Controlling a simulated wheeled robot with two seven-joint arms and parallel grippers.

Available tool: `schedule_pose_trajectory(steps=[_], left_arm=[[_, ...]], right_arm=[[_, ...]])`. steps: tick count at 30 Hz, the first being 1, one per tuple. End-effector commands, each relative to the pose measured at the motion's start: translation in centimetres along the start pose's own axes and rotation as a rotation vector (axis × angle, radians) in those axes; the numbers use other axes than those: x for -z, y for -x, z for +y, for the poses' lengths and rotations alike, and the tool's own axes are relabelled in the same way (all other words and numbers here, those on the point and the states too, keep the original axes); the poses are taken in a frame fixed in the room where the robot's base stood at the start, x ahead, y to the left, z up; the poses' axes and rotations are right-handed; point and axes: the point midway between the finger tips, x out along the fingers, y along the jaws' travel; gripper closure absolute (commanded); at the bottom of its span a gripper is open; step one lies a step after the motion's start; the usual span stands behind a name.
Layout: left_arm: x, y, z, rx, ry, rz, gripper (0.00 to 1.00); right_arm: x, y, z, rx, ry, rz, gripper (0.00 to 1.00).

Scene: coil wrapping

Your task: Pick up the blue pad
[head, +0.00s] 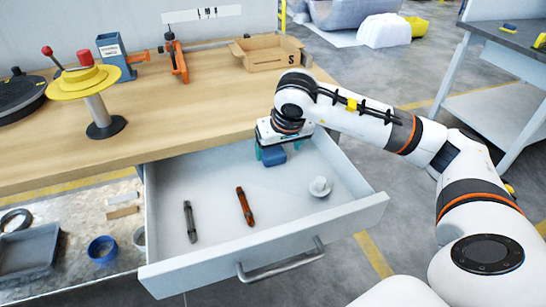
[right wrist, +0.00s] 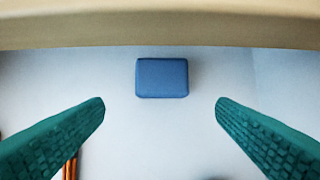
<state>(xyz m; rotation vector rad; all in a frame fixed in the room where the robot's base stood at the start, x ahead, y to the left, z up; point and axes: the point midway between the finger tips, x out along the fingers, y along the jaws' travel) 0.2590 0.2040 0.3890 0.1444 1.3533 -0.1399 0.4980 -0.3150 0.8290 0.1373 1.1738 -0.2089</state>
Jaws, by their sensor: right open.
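The blue pad (head: 274,157) lies on the floor of the open white drawer (head: 215,240), near its back. My right gripper (head: 273,152) is over the back of the drawer, right at the pad in the head view. In the right wrist view, the blue pad (right wrist: 162,78) lies ahead of and between the two teal fingers of my right gripper (right wrist: 160,112). The fingers are wide apart and do not touch the pad. My left gripper does not show.
The drawer also holds a grey tool (head: 190,222), an orange-red tool (head: 244,206) and a white round item (head: 320,187). The wooden tabletop edge (right wrist: 160,30) overhangs just beyond the pad. A cardboard box (head: 268,52) and a yellow spool (head: 82,82) stand on the table.

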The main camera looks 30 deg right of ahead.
Motion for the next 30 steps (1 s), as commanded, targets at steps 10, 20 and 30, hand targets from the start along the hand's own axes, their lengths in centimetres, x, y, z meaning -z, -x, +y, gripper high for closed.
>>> schedule_pose_trajectory(steps=[10,20,30], left_arm=[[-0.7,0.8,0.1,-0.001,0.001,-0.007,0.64],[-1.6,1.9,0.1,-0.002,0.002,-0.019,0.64],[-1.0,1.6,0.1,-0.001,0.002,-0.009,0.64]], right_arm=[[0.1,-3.5,-0.3,0.0,-0.002,0.003,0.2],[0.0,-5.5,-0.2,-0.002,-0.001,-0.001,0.2],[0.0,-5.4,-0.2,-0.002,-0.001,-0.001,0.68]])
